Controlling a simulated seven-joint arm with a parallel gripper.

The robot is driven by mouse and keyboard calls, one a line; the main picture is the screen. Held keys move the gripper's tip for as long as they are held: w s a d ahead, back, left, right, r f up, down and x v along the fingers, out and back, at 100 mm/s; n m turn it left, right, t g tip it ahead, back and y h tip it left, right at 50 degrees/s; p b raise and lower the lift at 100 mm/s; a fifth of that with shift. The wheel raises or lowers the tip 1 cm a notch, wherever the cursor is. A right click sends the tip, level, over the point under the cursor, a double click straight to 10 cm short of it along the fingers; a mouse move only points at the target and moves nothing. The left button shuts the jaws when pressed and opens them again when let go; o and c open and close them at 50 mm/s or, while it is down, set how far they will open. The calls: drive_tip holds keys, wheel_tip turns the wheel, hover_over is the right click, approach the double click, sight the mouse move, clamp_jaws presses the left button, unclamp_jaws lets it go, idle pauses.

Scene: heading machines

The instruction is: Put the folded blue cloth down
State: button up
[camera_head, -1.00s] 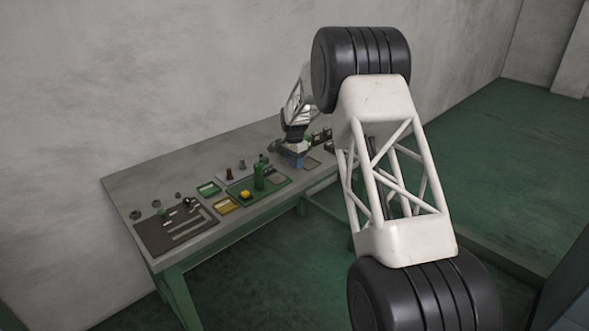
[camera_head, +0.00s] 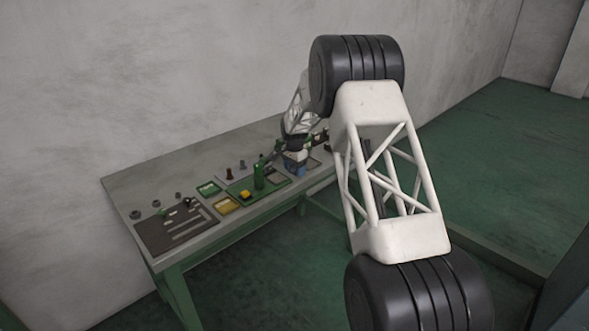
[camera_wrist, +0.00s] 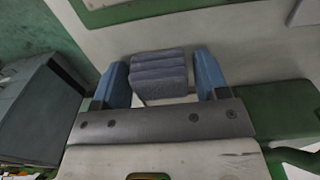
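The folded blue cloth (camera_wrist: 159,76) is a dull blue-grey stack of folds between the two blue fingers of my gripper (camera_wrist: 162,72) in the wrist view. The fingers flank it on both sides, the left one close against it and a thin gap seeming to show at the right. Whether the cloth touches the surface below is not clear.
A green tray (camera_head: 281,188) with a green bottle (camera_head: 259,174) and a yellow item (camera_head: 245,194) lies left of my gripper. A dark mat (camera_head: 165,238) is at the table's left end. In the wrist view a grey box (camera_wrist: 35,110) stands at the left.

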sight(294, 166)
drive_tip(key=shift+o, duration=0.6)
drive_tip(key=shift+r, duration=0.1)
wheel_tip(294, 166, up, 12)
idle(0.4)
drive_tip(key=shift+a, duration=0.1)
idle(0.4)
drive_tip(key=shift+s+r, duration=0.1)
drive_tip(key=shift+r, duration=0.05)
